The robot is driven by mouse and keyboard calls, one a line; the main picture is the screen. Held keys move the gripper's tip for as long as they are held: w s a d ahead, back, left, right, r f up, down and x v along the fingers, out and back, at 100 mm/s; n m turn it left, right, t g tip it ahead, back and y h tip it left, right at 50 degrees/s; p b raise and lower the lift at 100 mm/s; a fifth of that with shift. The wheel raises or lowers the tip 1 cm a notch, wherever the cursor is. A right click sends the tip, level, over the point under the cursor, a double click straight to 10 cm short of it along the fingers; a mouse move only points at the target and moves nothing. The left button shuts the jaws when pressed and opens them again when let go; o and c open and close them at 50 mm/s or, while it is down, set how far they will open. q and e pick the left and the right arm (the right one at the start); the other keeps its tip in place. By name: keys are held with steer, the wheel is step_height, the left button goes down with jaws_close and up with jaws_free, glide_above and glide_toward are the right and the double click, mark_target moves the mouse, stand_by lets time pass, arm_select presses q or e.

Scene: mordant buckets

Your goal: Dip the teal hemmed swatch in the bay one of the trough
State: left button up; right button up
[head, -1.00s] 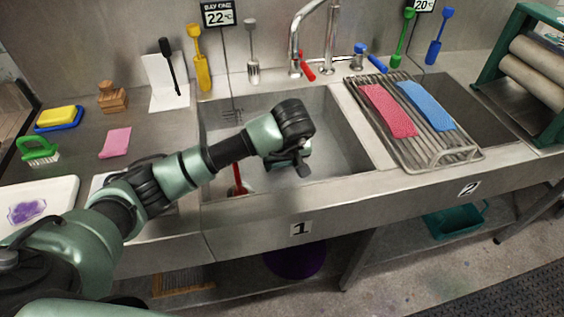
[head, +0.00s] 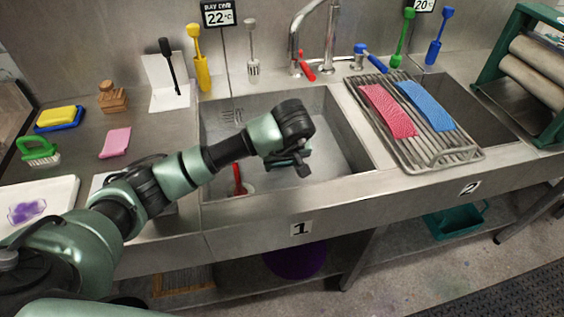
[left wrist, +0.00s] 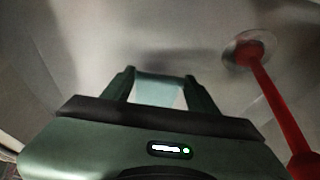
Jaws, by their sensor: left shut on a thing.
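My left gripper (head: 303,168) reaches down into bay one (head: 347,125) of the trough, the left basin marked 1. In the left wrist view my left gripper (left wrist: 160,78) is shut on a pale teal piece of cloth, the teal swatch (left wrist: 158,90), which spans between the fingers. Its lower part and hem cannot be made out, nor whether it touches the basin floor. In the head view the swatch is hidden behind the gripper. My right gripper is not in view.
A red-handled tool (head: 237,179) stands in bay one, left of the gripper; its red rod (left wrist: 265,90) is close by in the wrist view. A rack (head: 437,152) with pink (head: 388,109) and blue (head: 426,105) cloths lies to the right. A tap (head: 327,40) stands behind.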

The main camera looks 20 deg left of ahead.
arm_select(q)
step_height(320, 180, up, 10)
steer(key=p, duration=0.6)
steer(key=shift+r, duration=0.25)
stand_by(3.1)
steer(key=shift+r+p, duration=1.5)
steer(key=shift+r, duration=1)
